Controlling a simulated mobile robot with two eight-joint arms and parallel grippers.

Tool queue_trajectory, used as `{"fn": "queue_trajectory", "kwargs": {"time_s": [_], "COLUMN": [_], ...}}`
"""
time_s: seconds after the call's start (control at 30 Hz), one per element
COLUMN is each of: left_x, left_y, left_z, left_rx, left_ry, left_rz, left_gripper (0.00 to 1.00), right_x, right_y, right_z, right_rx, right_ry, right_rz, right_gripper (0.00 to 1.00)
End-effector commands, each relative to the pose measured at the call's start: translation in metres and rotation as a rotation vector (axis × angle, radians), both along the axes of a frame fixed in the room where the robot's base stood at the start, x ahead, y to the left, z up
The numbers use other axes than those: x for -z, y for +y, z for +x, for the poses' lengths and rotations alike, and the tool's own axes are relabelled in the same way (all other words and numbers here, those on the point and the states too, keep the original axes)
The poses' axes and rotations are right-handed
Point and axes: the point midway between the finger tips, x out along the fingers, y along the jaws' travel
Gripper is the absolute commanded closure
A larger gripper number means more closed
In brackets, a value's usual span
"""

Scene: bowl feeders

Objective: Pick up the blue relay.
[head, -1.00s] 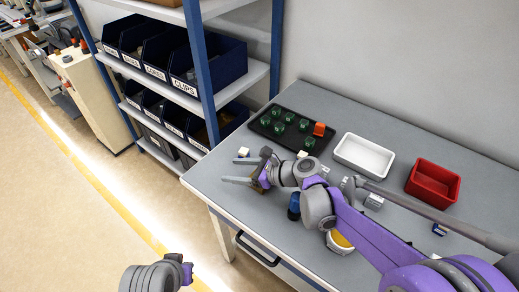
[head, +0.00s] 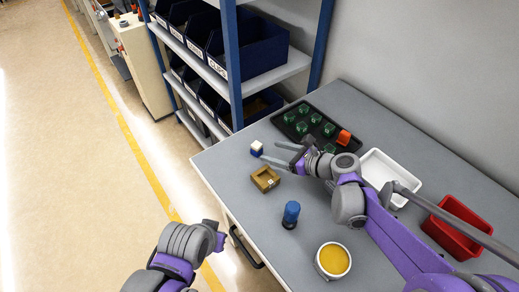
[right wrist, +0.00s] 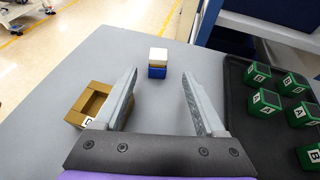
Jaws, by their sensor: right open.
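The blue relay, a small blue block with a white top (head: 257,148), stands upright on the grey table near its far left corner. It also shows in the right wrist view (right wrist: 158,71), ahead of the fingertips and centred between them. My right gripper (head: 269,151) is open and empty, low over the table, with its fingers pointing at the relay. The fingers show spread wide in the right wrist view (right wrist: 159,76).
A brown open block (head: 265,179) sits close beside the right gripper. A black tray with green blocks (head: 290,108) lies behind. A white bin (head: 376,158), a red bin (head: 441,236), a blue cylinder (head: 291,214) and a yellow-topped round container (head: 333,260) stand on the table (head: 235,201).

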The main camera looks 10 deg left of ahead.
Motion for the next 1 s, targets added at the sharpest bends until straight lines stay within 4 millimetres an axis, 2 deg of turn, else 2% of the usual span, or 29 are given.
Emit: {"fn": "queue_trajectory", "kwargs": {"time_s": [0.03, 0.27, 0.6, 0.9, 1.0], "left_x": [0.0, 0.001, 0.0, 0.0, 0.0], "left_y": [0.0, 0.0, 0.0, 0.0, 0.0], "left_z": [0.0, 0.0, 0.0, 0.0, 0.0], "left_rx": [0.0, 0.0, 0.0, 0.0, 0.0], "left_ry": [0.0, 0.0, 0.0, 0.0, 0.0], "left_rz": [0.0, 0.0, 0.0, 0.0, 0.0], "left_gripper": [1.0, 1.0, 1.0, 1.0, 1.0], "right_x": [0.004, 0.011, 0.03, 0.032, 0.032], "right_y": [0.008, 0.024, 0.063, 0.066, 0.066], "right_z": [0.003, 0.01, 0.024, 0.026, 0.026], "right_rx": [-0.004, -0.002, -0.002, 0.0, 0.0], "right_ry": [0.0, 0.001, 0.001, 0.0, 0.0], "right_rz": [0.001, 0.0, 0.0, 0.0, 0.0], "right_gripper": [0.28, 0.28, 0.28, 0.28, 0.45]}}
